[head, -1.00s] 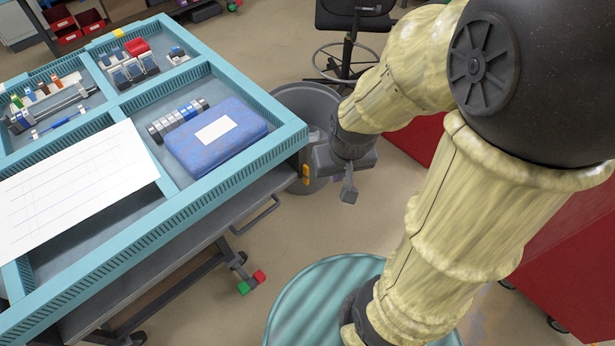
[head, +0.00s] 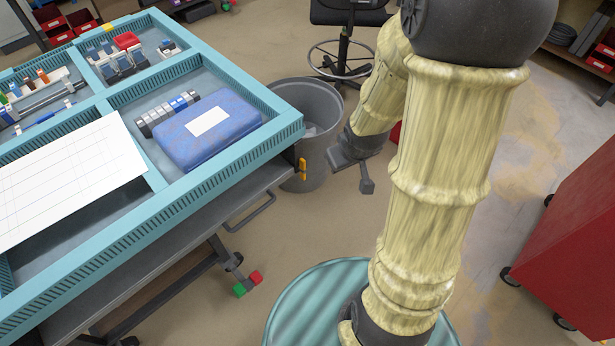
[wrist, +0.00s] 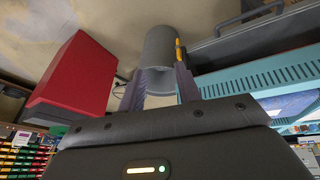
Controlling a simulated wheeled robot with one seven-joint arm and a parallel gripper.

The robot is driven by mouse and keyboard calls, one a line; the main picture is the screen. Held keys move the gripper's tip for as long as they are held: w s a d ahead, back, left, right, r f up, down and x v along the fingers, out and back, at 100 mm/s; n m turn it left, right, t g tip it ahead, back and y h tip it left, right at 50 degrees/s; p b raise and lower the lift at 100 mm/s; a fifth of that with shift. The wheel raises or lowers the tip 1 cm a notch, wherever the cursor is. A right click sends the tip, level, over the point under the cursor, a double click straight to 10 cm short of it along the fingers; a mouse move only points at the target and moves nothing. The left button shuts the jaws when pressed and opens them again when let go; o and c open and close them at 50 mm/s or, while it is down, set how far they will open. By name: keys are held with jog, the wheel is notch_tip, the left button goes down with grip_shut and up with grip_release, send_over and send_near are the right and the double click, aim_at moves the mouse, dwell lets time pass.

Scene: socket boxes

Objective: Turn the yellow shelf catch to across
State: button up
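The yellow shelf catch (head: 302,168) is a small upright piece at the near right corner of the blue-rimmed workbench (head: 190,211). In the wrist view the catch (wrist: 180,52) shows just beyond the tip of the right finger; I cannot tell whether they touch there. In the head view my gripper (head: 366,184) hangs to the right of the catch, with a clear gap between them. In the wrist view my gripper (wrist: 158,84) is open, its two fingers apart with nothing held. The head view shows little of the fingers.
A grey bin (head: 308,100) stands behind the bench corner, near my gripper. A blue box (head: 208,134) and a white sheet (head: 70,178) lie on the bench. A red cabinet (head: 575,235) stands at right. Open floor lies between cabinet and bench.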

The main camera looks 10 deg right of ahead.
aim_at(305, 167)
jog(key=w+d+f+n+t+y+b, duration=0.1)
jog(key=f+t+y+b, duration=0.3)
jog(key=f+b, duration=0.6)
jog(key=w+d+f+n+t+y+b, duration=0.2)
jog(key=f+t+y+b, duration=0.3)
jog(key=f, duration=1.2)
jog(key=w+d+t+b, duration=0.1)
jog(key=t+b, duration=0.1)
jog(key=b, duration=0.2)
jog(key=shift+w+n+b, duration=0.3)
jog(key=shift+b, duration=0.05)
jog(key=shift+f, duration=0.15)
jog(key=x, duration=0.5)
jog(key=b+x, duration=0.1)
jog(key=x, duration=1.1)
jog(key=shift+w+a+r, duration=0.1)
jog(key=shift+a+r, duration=0.05)
jog(key=shift+r, duration=0.1)
jog(key=shift+c, duration=0.4)
grip_shut()
